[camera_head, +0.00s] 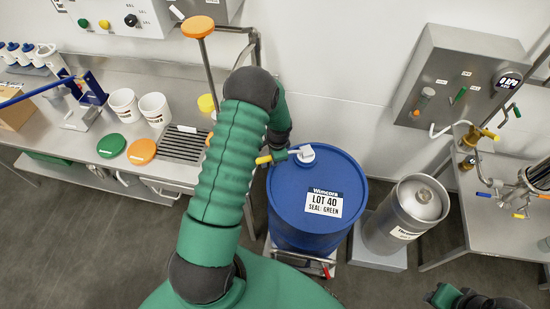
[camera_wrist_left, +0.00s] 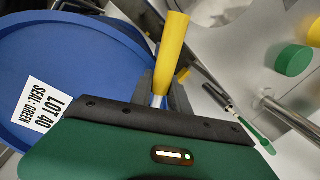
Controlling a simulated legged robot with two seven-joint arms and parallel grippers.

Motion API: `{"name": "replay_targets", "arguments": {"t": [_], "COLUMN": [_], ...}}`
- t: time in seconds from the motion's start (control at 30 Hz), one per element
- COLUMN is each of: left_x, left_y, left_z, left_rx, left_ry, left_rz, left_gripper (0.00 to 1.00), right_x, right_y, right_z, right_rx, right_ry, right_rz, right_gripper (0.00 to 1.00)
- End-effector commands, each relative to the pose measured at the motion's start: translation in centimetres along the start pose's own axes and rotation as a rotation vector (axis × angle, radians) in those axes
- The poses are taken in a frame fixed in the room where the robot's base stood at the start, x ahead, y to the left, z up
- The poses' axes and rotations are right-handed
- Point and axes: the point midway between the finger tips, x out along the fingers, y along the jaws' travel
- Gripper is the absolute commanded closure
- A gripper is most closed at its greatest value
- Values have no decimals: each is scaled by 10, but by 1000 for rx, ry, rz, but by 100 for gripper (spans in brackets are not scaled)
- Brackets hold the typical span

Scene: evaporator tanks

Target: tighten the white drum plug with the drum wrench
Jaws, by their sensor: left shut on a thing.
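The blue drum (camera_head: 290,215) stands upright, with a label reading LOT 40, SEAL: GREEN; it also fills the left of the left wrist view (camera_wrist_left: 60,60). The white drum plug (camera_head: 307,155) is at the far side of the drum top. My left gripper (camera_head: 279,156) is shut on the drum wrench, whose yellow handle (camera_head: 263,160) sticks out to the left. The yellow handle also rises between the dark fingers in the left wrist view (camera_wrist_left: 171,55). The wrench's head is hidden, so its seating on the plug cannot be told. My right gripper (camera_head: 442,296) is at the bottom right, its jaws unclear.
A steel keg (camera_head: 411,212) stands right of the drum. A wall control box (camera_head: 455,80) and a steel table with valves (camera_head: 500,205) are at right. The left bench holds white buckets (camera_head: 155,108), a green lid (camera_head: 111,146) and an orange lid (camera_head: 142,152).

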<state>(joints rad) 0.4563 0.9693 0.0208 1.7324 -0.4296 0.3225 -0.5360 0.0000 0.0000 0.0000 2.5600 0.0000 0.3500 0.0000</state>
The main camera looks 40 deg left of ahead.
Motion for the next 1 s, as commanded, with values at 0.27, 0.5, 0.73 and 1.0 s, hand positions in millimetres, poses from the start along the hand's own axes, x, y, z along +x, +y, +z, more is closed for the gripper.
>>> {"name": "replay_targets", "arguments": {"t": [0.27,0.5,0.73,1.0], "left_x": [-2,-9,-23,-39], "left_y": [4,3,1,-2], "left_z": [0,0,0,0], "left_rx": [-43,-43,-42,-42], "left_ry": [-7,-7,-7,-7], "left_rz": [-2,-1,0,0], "left_gripper": [100,100,100,100], "right_x": [0,-6,-18,-31], "right_y": [0,0,0,0], "right_z": [0,-2,-4,-7], "right_rx": [0,0,0,0], "right_ry": [0,0,0,0], "right_rz": [0,0,0,0], "right_gripper": [65,65,65,65]}}
